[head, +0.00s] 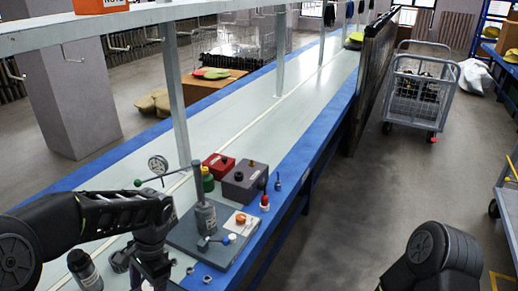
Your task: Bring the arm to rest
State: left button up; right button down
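My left arm reaches in from the left over the near end of the workbench (245,105). Its gripper (152,272) points down at the bottom edge, left of the grey pump fixture (207,218); its fingertips are not clear, so I cannot tell open from shut. Only a dark rounded part of my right arm shows at the bottom right, beside the bench; the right gripper is out of view.
Behind the fixture are a red box (218,163), a dark grey box (244,182) and a green bottle (207,180). A small red-and-white bottle (264,203) stands near the blue edge. A dark bottle (84,268) is at lower left. A wire trolley (420,92) stands on the floor.

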pick_arm(q)
jog(key=w+d+f+n+t+h+b, duration=0.1)
jog(key=w+d+f+n+t+h, duration=0.15)
jog(key=d+f, duration=0.45)
jog(key=w+d+f+n+t+h, duration=0.1)
jog(key=d+f+n+t+h, duration=0.15)
jog(key=d+f, duration=0.5)
jog(key=s+d+f+n+g+h+b, duration=0.1)
jog(key=s+d+f+n, duration=0.1)
jog(key=s+f, duration=0.5)
jog(key=s+d+f+n+g+b, duration=0.1)
jog(key=s+d+f+n, duration=0.1)
jog(key=s+f, duration=0.6)
jog(key=s+d, duration=0.1)
jog(key=s, duration=0.3)
jog(key=shift+n+h, duration=0.4)
jog(key=shift+f, duration=0.1)
